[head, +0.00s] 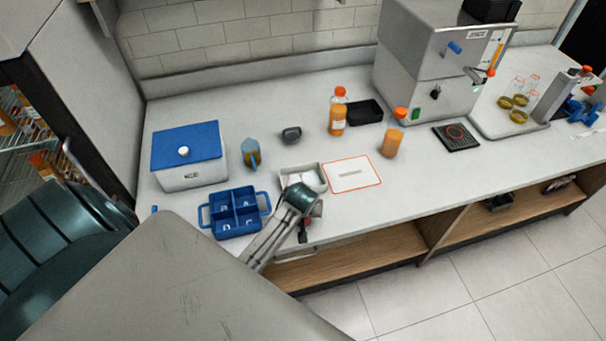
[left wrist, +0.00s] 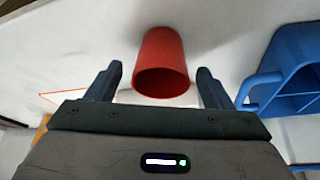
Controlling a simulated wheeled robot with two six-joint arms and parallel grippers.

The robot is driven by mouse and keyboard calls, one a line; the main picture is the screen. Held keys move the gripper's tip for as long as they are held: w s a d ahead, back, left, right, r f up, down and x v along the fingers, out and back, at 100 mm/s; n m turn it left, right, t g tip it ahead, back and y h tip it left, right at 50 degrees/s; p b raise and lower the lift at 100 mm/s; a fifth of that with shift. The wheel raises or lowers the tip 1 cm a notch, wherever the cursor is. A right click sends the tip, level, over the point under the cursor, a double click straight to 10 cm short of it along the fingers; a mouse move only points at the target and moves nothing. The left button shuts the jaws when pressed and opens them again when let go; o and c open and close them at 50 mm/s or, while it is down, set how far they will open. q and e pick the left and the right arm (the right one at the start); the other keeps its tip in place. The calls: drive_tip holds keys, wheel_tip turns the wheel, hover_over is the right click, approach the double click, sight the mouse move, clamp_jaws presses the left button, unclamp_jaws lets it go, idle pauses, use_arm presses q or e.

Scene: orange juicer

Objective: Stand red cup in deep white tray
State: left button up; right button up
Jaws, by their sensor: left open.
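The red cup (left wrist: 161,62) shows in the left wrist view with its round mouth facing the camera. My open left gripper (left wrist: 160,84) has one finger on each side of it, with visible gaps, so it is not gripped. In the head view my left wrist hides most of the cup near the counter's front edge. The deep white tray (head: 284,181) sits on the counter just behind my left wrist, which covers its front part. White items appear to lie in it. My right gripper is not in view.
A blue caddy (head: 235,228) stands left of the tray, also in the left wrist view (left wrist: 290,75). A red-bordered mat (head: 350,174) lies right of it.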

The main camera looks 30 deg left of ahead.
use_arm(q)
drive_tip(key=shift+x, duration=1.35)
drive_tip(key=c, duration=1.1)
drive_tip(key=shift+r, duration=0.2)
